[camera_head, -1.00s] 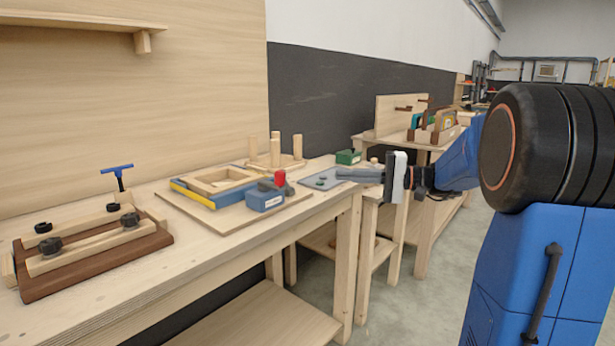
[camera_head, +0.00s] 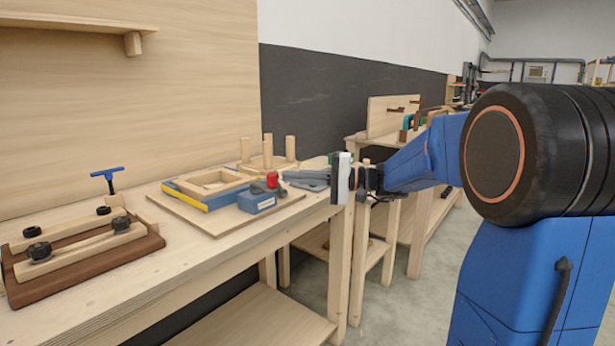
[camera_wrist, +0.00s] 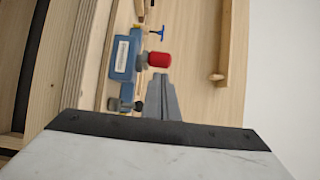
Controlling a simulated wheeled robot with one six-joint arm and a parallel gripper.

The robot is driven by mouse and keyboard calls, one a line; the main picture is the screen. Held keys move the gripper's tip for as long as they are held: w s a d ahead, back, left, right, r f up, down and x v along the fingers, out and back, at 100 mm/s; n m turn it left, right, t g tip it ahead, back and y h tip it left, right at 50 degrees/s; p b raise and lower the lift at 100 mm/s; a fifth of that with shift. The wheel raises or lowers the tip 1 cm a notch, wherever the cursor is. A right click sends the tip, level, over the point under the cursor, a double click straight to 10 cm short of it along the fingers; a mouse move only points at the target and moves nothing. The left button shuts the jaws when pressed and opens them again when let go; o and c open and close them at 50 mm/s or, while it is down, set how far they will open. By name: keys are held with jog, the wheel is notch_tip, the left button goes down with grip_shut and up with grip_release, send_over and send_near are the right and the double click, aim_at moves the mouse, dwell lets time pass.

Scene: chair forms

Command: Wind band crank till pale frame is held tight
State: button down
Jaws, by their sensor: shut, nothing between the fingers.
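The pale frame (camera_head: 213,181) lies flat on a thin board in the head view, with a blue and yellow band (camera_head: 186,196) along its near left side. A blue band box (camera_head: 255,202) sits at the frame's near right corner. Its crank has a red knob (camera_head: 272,179); the box (camera_wrist: 121,60) and red knob (camera_wrist: 159,60) also show in the wrist view. My gripper (camera_head: 285,177) is shut and empty, its tips just right of the red knob. In the wrist view the closed fingers (camera_wrist: 161,76) point at the knob, close to it; contact cannot be told.
A pale form with upright pegs (camera_head: 268,160) stands behind the frame. Bare bench top (camera_head: 185,255) lies in front.

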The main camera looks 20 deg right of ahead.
jog(key=shift+s+a, duration=0.15)
jog(key=shift+a, duration=0.35)
jog(key=shift+s+a+m+t+h, duration=0.2)
jog(key=shift+s+m+t+h, duration=0.15)
jog(key=shift+t, duration=0.25)
jog(key=shift+a+m, duration=0.1)
jog(key=shift+m, duration=0.15)
